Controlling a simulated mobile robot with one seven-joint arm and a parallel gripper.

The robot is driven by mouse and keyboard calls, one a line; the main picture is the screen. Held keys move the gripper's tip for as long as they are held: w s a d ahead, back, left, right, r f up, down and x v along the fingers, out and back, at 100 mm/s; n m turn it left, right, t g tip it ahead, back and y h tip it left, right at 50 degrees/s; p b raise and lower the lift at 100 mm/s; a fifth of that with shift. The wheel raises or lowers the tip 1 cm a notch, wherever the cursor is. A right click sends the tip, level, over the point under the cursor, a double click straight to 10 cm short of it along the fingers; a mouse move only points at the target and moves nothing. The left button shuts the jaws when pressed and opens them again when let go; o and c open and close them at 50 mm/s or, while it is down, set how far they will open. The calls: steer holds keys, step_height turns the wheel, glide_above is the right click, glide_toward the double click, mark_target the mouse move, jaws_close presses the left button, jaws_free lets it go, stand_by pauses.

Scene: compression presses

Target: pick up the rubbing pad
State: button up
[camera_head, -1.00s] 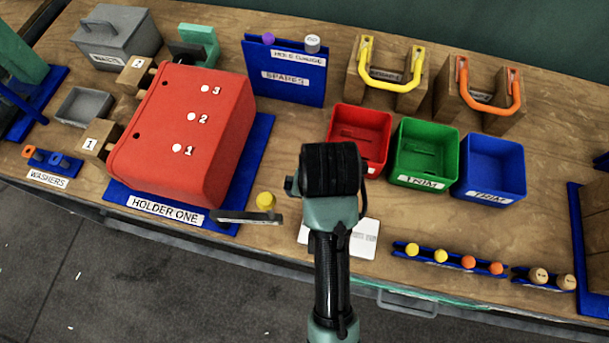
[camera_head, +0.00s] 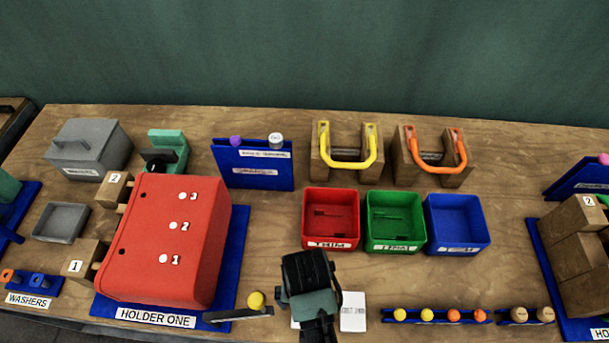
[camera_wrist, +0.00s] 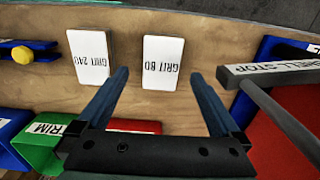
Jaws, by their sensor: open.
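Two white pads lie flat on the wooden bench. In the wrist view one reads GRIT 80 (camera_wrist: 160,62) and the other GRIT 240 (camera_wrist: 91,57). In the head view the GRIT 240 pad (camera_head: 353,312) shows right of my gripper (camera_head: 309,272), which mostly hides the GRIT 80 pad. In the wrist view my gripper (camera_wrist: 158,76) is open and empty, its fingers pointing down on either side of the GRIT 80 pad in the picture. Their height above the bench is hard to tell.
A grey SHELL STOP bar (camera_wrist: 268,72) with a yellow knob (camera_head: 256,300) sits close beside my gripper. Red (camera_head: 330,218), green (camera_head: 394,220) and blue (camera_head: 457,222) bins stand behind. Red holder one (camera_head: 165,240) is left; a pin rack (camera_head: 436,316) is right.

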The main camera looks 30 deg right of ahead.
steer(key=shift+f+p, duration=0.4)
steer(key=shift+f, duration=2.1)
steer(key=c, duration=1.4)
